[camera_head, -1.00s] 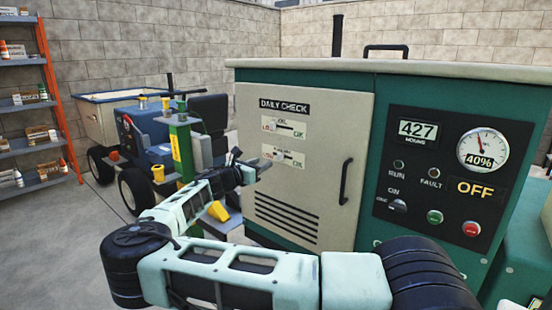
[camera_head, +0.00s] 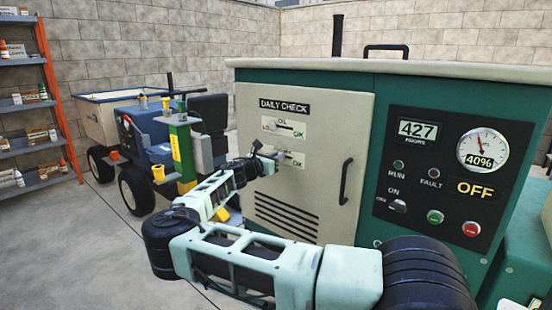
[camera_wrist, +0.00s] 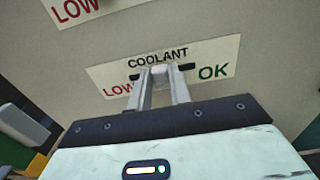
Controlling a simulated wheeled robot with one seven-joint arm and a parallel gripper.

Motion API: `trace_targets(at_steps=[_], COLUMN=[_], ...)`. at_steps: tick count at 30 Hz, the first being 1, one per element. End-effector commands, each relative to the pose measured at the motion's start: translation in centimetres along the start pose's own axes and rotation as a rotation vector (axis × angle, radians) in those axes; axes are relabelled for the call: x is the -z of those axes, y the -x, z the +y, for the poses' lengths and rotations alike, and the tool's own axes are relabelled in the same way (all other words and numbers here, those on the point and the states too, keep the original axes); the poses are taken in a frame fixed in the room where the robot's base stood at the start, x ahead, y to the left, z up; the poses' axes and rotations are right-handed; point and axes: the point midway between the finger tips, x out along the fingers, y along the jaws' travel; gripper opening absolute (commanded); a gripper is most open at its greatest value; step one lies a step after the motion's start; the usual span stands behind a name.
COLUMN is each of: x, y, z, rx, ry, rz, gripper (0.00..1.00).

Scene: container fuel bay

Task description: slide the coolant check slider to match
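The coolant check plate (camera_head: 297,161) is a pale label on the beige panel door, partly hidden by my gripper in the head view. In the wrist view the coolant plate (camera_wrist: 228,53) reads COOLANT, with red LOW at left and green OK at right. The small coolant slider knob (camera_wrist: 160,71) shows near the middle, between my fingertips. My gripper (camera_head: 268,153) is at this plate; in the wrist view its two fingers (camera_wrist: 162,73) stand apart, one on each side of the knob. I cannot tell whether they touch it.
Above is the OIL plate (camera_head: 291,128), its knob left of middle. A dark door handle (camera_head: 345,181) stands out to the right. The control panel (camera_head: 410,222) shows OFF and a gauge at 40%. A blue vehicle (camera_head: 150,135) and a shelf (camera_head: 38,145) stand left.

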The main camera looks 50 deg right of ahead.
Motion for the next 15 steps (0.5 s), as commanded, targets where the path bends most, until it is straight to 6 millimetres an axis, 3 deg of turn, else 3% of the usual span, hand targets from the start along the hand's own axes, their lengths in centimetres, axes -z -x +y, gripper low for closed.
trace_targets(at_steps=[6,15], x=[-0.1,-0.1], y=[0.0,0.0], z=[-0.2,-3.7], rx=[0.001,0.002], ry=[0.0,0.001], rz=[0.0,0.0], gripper=[0.0,0.0])
